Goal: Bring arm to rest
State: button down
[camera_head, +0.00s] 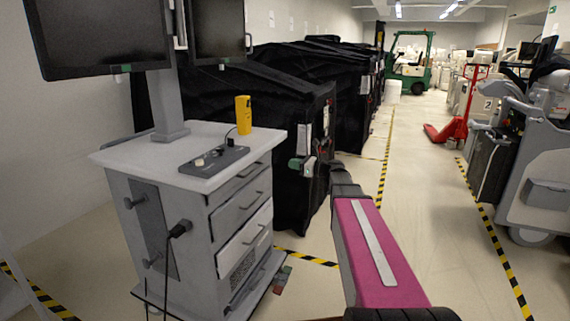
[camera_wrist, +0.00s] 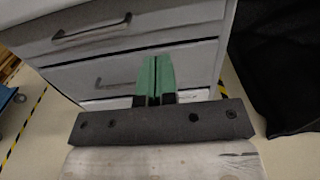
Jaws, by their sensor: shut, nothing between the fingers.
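My gripper (camera_wrist: 157,64) shows in the wrist view with its two green fingers pressed together, shut and empty. It points toward the drawer fronts of a grey cart (camera_wrist: 120,45), and the gap to them is hard to judge. In the head view my arm's pink link rises from the bottom edge, right of the cart (camera_head: 230,205), and ends in a dark joint. Small grey and green parts beyond that joint look like my wrist and gripper, in front of the black covers and just right of the cart.
Black covered carts (camera_head: 345,95) stand behind the drawer cart. A red pallet jack (camera_head: 450,130) and a grey machine (camera_head: 540,165) stand right. The aisle floor (camera_head: 425,220) is clear.

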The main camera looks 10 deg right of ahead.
jog(key=s+a+f+n+g+h, duration=0.2)
jog(key=s+f+n+g+h, duration=0.1)
jog(key=s+f+n, duration=0.5)
jog(key=s+a+f+n+g+h, duration=0.2)
jog(key=s+f+n+g+h, duration=0.15)
jog(key=s+f, duration=0.45)
jog(key=s+d+f+n+g+h, duration=0.2)
jog(key=s+d+f+n+h, duration=0.4)
jog(key=s+f+n+h, duration=0.3)
notch_tip(320, 180, down, 3)
jog(key=s+n, duration=0.2)
jog(key=n, duration=0.1)
jog(key=shift+s+d, duration=0.15)
jog(key=shift+d, duration=0.05)
jog(key=shift+f+n+g, duration=0.1)
jog(key=shift+n+g, duration=0.15)
